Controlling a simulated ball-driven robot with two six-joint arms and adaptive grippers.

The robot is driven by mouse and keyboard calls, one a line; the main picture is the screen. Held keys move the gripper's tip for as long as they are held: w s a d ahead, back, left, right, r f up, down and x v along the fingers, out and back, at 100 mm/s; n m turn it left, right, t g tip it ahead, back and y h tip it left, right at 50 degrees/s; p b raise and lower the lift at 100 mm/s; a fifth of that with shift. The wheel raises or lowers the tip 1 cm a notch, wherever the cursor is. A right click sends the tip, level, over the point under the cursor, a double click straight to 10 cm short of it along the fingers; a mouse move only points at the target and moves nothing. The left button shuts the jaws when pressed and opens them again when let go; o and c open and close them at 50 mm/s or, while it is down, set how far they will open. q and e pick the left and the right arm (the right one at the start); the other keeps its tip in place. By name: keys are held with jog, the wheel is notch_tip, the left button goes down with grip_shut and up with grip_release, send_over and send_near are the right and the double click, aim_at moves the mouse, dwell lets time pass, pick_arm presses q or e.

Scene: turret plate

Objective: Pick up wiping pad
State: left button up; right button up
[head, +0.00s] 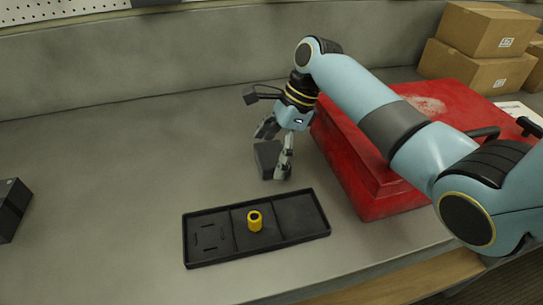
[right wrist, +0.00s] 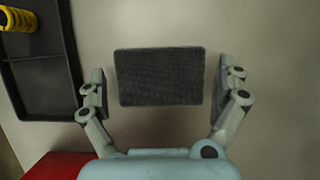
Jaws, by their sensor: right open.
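The wiping pad (head: 267,157) is a dark grey block on the grey worktop, behind the black tray in the head view. My right gripper (head: 272,150) is at the pad, pointing down, with its fingers open. In the right wrist view the pad (right wrist: 160,77) lies between the two open fingers of the right gripper (right wrist: 158,92). A narrow gap shows on each side of the pad, so the fingers look apart from it. My left gripper is in neither view.
A black tray (head: 195,250) with compartments lies in front of the pad, holding a yellow cylinder (head: 254,221). A red box (head: 370,195) stands close to the right of my gripper. Cardboard boxes (head: 475,70) are at the back right.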

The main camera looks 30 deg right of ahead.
aim_at(273, 154)
jog(key=c, duration=0.8)
notch_tip(273, 154, up, 10)
jog(key=shift+r, duration=0.1)
jog(key=shift+c, duration=0.2)
jog(key=o, duration=0.4)
jog(key=c, duration=0.4)
jog(key=shift+o, duration=0.2)
jog(key=shift+s, duration=0.1)
